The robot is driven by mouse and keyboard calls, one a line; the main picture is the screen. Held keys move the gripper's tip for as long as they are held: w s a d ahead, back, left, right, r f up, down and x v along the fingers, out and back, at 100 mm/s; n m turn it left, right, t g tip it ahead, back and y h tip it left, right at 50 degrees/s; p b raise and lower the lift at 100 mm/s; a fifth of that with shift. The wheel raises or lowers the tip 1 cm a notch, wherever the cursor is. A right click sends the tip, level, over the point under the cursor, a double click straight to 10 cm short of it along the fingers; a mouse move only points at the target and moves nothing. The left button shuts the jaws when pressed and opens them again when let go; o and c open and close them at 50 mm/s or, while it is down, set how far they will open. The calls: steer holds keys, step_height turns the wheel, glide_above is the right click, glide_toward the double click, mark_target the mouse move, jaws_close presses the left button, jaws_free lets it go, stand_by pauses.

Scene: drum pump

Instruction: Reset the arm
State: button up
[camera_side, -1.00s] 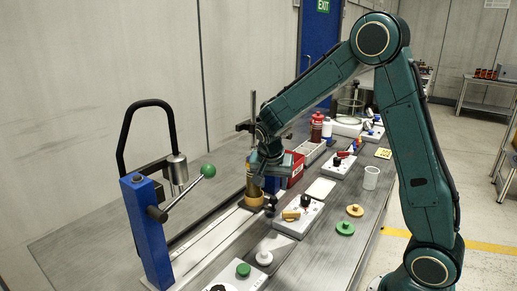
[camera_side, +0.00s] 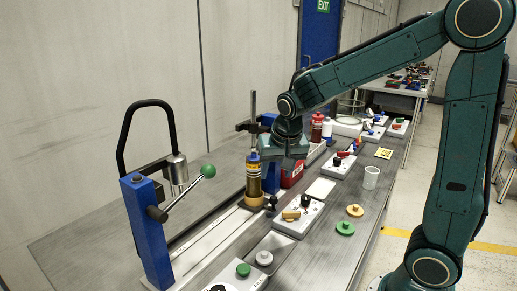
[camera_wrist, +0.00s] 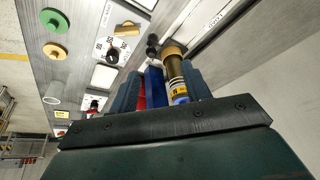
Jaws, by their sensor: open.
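My gripper (camera_side: 284,165) is above the bench in the side view, just right of a brown and yellow cylinder (camera_side: 254,180) that stands upright on the rail. In the wrist view my gripper (camera_wrist: 160,82) has its fingers spread apart, and nothing is seen clasped between them. The same cylinder (camera_wrist: 176,70) shows beyond the fingers, near the right one. A blue post (camera_side: 271,172) and a red bin (camera_side: 292,172) are partly hidden behind my gripper in the side view.
A blue lever press (camera_side: 147,230) with a green knob (camera_side: 208,171) stands at the left. Control boxes with knobs (camera_side: 298,218), green and yellow discs (camera_side: 345,228) and a clear cup (camera_side: 371,177) lie to the right. A red bottle (camera_side: 316,128) stands behind. Space above the bench is free.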

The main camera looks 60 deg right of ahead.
steer(key=s+a+r+n+y, duration=0.1)
steer(key=s+a+r+n, duration=0.1)
steer(key=s, duration=0.4)
steer(key=s+a+r+n+t, duration=0.1)
steer(key=s+a+r+n, duration=0.1)
steer(key=s, duration=0.4)
steer(key=s+a+r+n+t+y, duration=0.1)
steer(key=s+a+r+n, duration=0.1)
steer(key=s, duration=0.4)
steer(key=shift+s+a+r+n+y, duration=0.3)
steer(key=shift+a+n, duration=0.55)
steer(key=shift+n, duration=0.45)
